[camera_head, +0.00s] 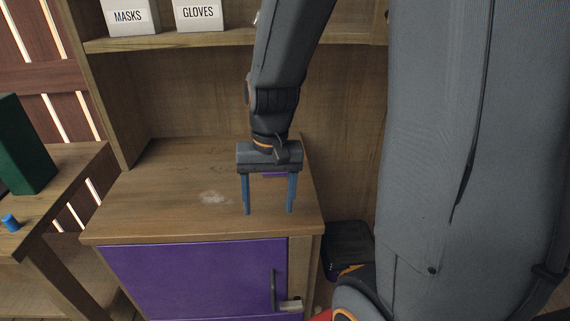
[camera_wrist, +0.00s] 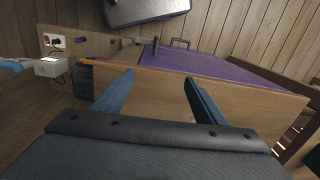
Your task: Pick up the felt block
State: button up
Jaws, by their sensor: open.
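My gripper (camera_head: 269,212) is open over the wooden cabinet top, its two blue fingers pointing down and apart. A small purple strip (camera_head: 274,175) shows between the fingers just below the palm in the head view. Most of it is hidden, and I cannot tell whether it is the felt block. In the wrist view the open fingers (camera_wrist: 158,92) frame bare wood of the cabinet, with no block between them. No other thing is clearly recognisable as the felt block.
The cabinet (camera_head: 165,210) has a purple door (camera_head: 195,280) with a dark handle. A shelf above holds boxes marked MASKS (camera_head: 128,16) and GLOVES (camera_head: 198,13). At left, a dark green block (camera_head: 24,148) and a blue cylinder (camera_head: 11,223) stand on another table. The left cabinet top is clear.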

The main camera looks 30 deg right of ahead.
jog(key=w+d+m+y+p, duration=0.2)
jog(key=w+d+m, duration=0.5)
jog(key=w+m, duration=0.45)
jog(key=m+t+y+p, duration=0.1)
jog(key=m+t, duration=0.1)
jog(key=m, duration=0.5)
send_near(270, 175)
jog(key=shift+w+d+r, duration=0.1)
jog(key=shift+w+d, duration=1.1)
jog(key=shift+w+f+y, duration=0.15)
jog(key=shift+f+y, duration=0.15)
jog(key=shift+a+p+x, duration=0.1)
jog(key=shift+p+x, duration=0.4)
jog(key=shift+x, duration=1.25)
jog(key=shift+a+p+x, duration=0.15)
jog(key=shift+p+x, duration=0.35)
jog(key=shift+x, duration=1.3)
jog(key=shift+d+r, duration=0.1)
jog(key=c, duration=1.2)
